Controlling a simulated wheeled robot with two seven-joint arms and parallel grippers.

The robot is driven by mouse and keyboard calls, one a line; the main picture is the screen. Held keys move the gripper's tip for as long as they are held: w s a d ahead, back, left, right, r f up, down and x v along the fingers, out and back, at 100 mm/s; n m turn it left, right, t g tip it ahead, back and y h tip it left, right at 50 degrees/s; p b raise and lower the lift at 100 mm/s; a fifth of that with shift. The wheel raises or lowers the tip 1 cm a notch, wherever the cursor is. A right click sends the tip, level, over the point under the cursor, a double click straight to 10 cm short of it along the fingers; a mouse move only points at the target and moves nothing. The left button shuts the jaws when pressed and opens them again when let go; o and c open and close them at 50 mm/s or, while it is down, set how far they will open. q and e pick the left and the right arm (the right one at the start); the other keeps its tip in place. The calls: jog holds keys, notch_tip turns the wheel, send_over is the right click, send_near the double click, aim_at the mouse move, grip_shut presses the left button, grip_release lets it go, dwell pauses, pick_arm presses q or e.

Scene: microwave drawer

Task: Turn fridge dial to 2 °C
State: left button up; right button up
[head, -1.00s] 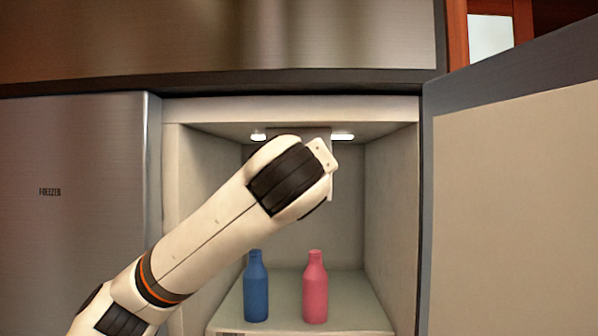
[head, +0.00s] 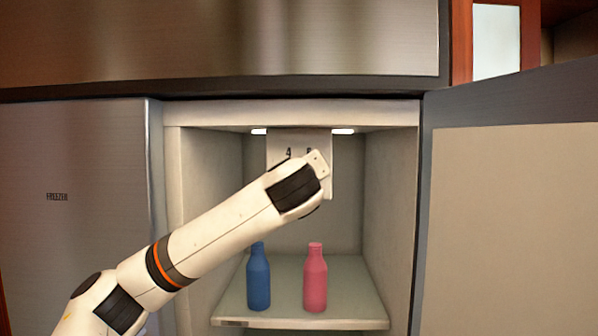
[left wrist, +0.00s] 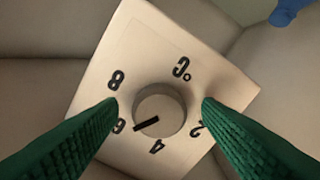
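The fridge dial (left wrist: 160,108) is a round, pale knob on a cream panel (left wrist: 135,35), which shows turned around in the left wrist view. Its black mark points to the lower left, between the printed 6 and 4. The 2 is at the lower right, and the 8 and °C are above. My left gripper (left wrist: 160,101) is open, with one green finger on each side of the knob and gaps to it. In the head view the panel (head: 277,146) hangs at the back top of the fridge; my left arm hides the dial and fingers. My right gripper is not in view.
A blue bottle (head: 258,280) and a pink bottle (head: 315,280) stand on the shelf (head: 350,325) below my arm. The open fridge door (head: 515,220) is on the right. The shut freezer door (head: 75,240) is on the left.

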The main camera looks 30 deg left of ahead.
pick_arm(q)
jog(key=c, duration=1)
jog(key=shift+o, duration=0.2)
jog(key=shift+w+f, duration=0.1)
jog(key=shift+w+n+b, duration=0.1)
jog(key=shift+n+b, duration=5.55)
jog(key=shift+n, duration=6.15)
